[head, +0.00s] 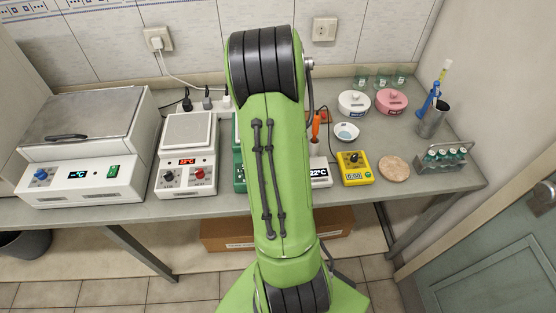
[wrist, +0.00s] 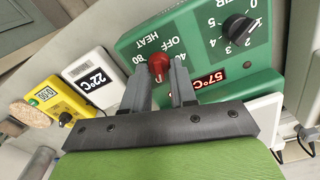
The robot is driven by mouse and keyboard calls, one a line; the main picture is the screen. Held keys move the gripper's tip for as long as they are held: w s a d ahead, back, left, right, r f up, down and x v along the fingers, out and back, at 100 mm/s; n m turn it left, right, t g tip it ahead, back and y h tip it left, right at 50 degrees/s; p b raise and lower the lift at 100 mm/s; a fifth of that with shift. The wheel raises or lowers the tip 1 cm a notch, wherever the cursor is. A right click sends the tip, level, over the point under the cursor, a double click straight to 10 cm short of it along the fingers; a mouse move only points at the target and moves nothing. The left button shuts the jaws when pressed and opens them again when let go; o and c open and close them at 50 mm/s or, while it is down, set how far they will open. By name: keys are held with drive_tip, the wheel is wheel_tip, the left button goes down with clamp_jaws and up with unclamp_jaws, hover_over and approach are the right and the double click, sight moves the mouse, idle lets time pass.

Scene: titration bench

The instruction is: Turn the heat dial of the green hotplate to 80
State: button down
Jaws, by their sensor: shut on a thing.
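The green hotplate (wrist: 210,60) fills the upper right of the wrist view. Its red heat dial (wrist: 158,65) sits between my fingertips, with the marks OFF, 40 and 80 around it. My gripper (wrist: 160,69) is shut on this dial, one finger on each side. Which mark the dial points to is too small to tell. The red display (wrist: 208,79) reads 57°C. In the head view only a green strip of the hotplate (head: 238,150) shows beside my arm; the dial and gripper are hidden there.
A black numbered stir dial (wrist: 238,27) is on the same panel. A white device (wrist: 95,77) reading 22°C and a yellow device (wrist: 62,103) stand beside the hotplate. A white hotplate (head: 187,150) stands left of the green one. Cork mat (head: 394,169) lies at right.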

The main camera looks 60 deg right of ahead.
drive_tip(key=m, duration=0.5)
drive_tip(key=shift+s+m+b, duration=0.15)
drive_tip(key=shift+m+b, duration=0.15)
drive_tip(key=m, duration=0.5)
drive_tip(key=shift+s, duration=0.1)
drive_tip(key=m, duration=0.5)
drive_tip(key=shift+a+m+b, duration=0.15)
drive_tip(key=shift+m+b, duration=0.25)
drive_tip(key=m, duration=0.4)
drive_tip(key=shift+s+a+m, duration=0.1)
drive_tip(key=shift+m, duration=0.3)
drive_tip(key=c, duration=1)
unclamp_jaws()
drive_tip(key=shift+o, duration=0.3)
